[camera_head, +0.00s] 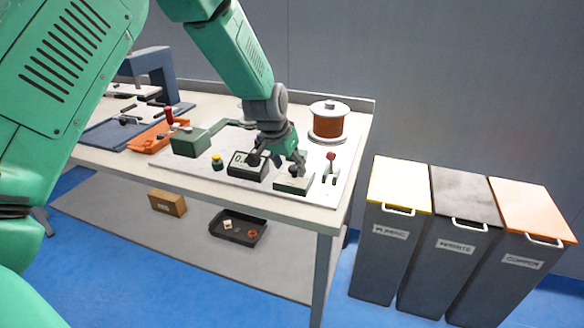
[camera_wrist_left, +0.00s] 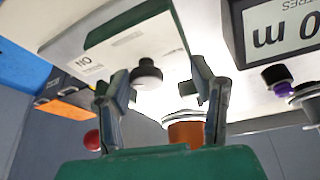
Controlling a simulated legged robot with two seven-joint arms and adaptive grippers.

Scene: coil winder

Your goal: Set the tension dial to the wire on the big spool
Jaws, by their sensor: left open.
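The big spool (camera_head: 328,124), wound with orange-copper wire, stands upright at the back right of the bench. It also shows in the left wrist view (camera_wrist_left: 186,132), beyond my fingers. A black round dial (camera_wrist_left: 146,76) sits on a pale panel of a green box (camera_head: 292,184). The panel's printed labels are too small to read surely. My left gripper (camera_head: 278,160) is above that box, pointing down. In the left wrist view my left gripper (camera_wrist_left: 155,90) is open, with the dial between its fingers in the picture. I cannot tell whether they touch it. My right gripper is not in view.
A black counter (camera_head: 248,166) with a display stands left of the box, and a red-knobbed lever (camera_head: 331,158) right of it. A green machine (camera_head: 192,142) and an orange tray (camera_head: 155,137) are further left. Three lidded bins (camera_head: 463,230) stand right of the bench.

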